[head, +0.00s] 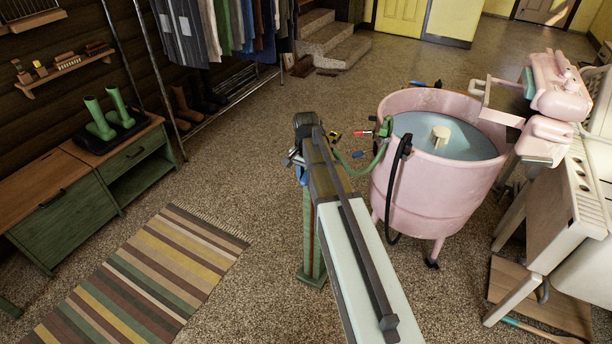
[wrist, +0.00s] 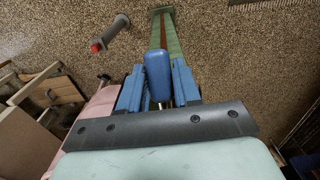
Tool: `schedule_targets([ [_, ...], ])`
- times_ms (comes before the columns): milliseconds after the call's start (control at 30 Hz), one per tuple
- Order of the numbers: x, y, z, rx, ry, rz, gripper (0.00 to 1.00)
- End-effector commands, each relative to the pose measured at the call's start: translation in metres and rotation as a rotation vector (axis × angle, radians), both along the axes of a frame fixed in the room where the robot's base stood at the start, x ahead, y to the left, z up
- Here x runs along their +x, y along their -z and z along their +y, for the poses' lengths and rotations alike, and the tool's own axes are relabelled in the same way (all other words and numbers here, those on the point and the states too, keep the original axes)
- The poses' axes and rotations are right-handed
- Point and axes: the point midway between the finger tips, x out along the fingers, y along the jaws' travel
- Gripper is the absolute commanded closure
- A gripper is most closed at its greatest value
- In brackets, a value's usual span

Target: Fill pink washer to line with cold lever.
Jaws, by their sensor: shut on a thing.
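The pink washer (head: 432,195) stands right of centre in the head view. It holds blue-grey water (head: 465,135) a little below its rim, around a cream agitator post (head: 440,137). I cannot make out a fill line. The cold lever's blue handle (wrist: 158,76) is between the blue fingers of my gripper (wrist: 158,88), which is shut on it. In the head view my arm mostly hides this. A green stand (head: 312,240) is under the lever. A second, grey lever with a red end (wrist: 110,32) is left of it in the wrist view.
A green hose (head: 370,164) and a black hose (head: 396,180) reach the washer's near side. A pink wringer (head: 558,88) and a cream unit (head: 570,205) are on the right. A striped rug (head: 140,285) and green cabinet (head: 75,220) are at left.

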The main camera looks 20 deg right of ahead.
Motion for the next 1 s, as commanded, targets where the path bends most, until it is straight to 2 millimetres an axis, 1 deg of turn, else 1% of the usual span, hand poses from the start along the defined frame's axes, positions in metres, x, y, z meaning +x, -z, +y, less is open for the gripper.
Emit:
schedule_targets([
  [300,0.000,0.000,0.000,-0.004,0.000,-0.004,1.00],
  [600,0.002,0.010,-0.003,-0.102,0.000,-0.103,1.00],
  [933,0.004,0.011,-0.004,-0.115,0.001,-0.116,1.00],
  [967,0.004,0.011,-0.004,-0.115,0.001,-0.115,0.67],
  [1000,0.004,0.011,-0.004,-0.115,0.001,-0.115,0.63],
])
